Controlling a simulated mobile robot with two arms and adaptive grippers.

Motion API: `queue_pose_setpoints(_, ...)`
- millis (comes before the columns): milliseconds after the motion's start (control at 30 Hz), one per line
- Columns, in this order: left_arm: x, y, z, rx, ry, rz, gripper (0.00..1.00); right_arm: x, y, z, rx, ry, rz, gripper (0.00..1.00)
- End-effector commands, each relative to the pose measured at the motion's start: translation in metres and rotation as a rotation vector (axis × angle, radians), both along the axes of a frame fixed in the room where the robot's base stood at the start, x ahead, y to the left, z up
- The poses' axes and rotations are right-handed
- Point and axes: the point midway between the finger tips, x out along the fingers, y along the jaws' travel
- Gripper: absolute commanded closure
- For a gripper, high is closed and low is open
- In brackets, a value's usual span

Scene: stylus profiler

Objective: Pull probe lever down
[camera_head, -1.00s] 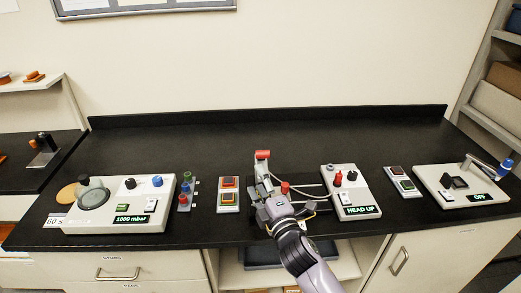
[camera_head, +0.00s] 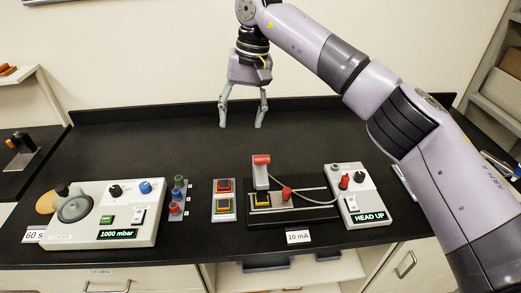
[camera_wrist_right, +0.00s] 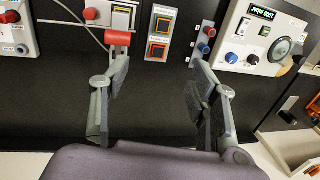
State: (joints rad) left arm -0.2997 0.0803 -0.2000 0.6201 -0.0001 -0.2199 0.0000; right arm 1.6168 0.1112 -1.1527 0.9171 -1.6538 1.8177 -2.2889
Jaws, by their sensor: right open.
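The probe lever, an upright grey post with a red handle (camera_head: 261,160), stands on the black probe base (camera_head: 315,212). The red handle also shows in the wrist view (camera_wrist_right: 118,38), where it appears beside one finger; nothing is held. A yellow-edged sample square (camera_head: 263,200) sits below the post. A smaller red knob (camera_head: 287,193) is to its right. My right gripper (camera_head: 241,125) is open and empty, pointing down, appearing above and behind the lever in the head view. My left gripper is not in view.
Further left are a small grey rack (camera_head: 177,210) and a vacuum unit reading 1000 mbar (camera_head: 145,232). The back of the black counter (camera_head: 140,145) is clear.

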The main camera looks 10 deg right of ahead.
Motion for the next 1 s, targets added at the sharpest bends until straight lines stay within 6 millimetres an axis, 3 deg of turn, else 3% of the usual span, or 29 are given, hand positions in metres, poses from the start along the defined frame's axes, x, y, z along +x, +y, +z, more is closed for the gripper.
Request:
queue_pose_setpoints(100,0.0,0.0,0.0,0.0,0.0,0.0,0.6,0.004,-0.035,0.026,-0.136,-0.024,0.024,0.45)
queue_pose_setpoints(267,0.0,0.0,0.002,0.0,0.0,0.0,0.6,0.003,-0.048,0.028,-0.186,-0.023,0.036,0.45)
queue_pose_setpoints(467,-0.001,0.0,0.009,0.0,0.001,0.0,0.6,0.003,-0.047,-0.004,-0.183,-0.019,0.037,0.45)
queue_pose_setpoints(1000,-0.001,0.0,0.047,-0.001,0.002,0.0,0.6,0.001,-0.046,-0.114,-0.18,-0.019,0.035,0.45)
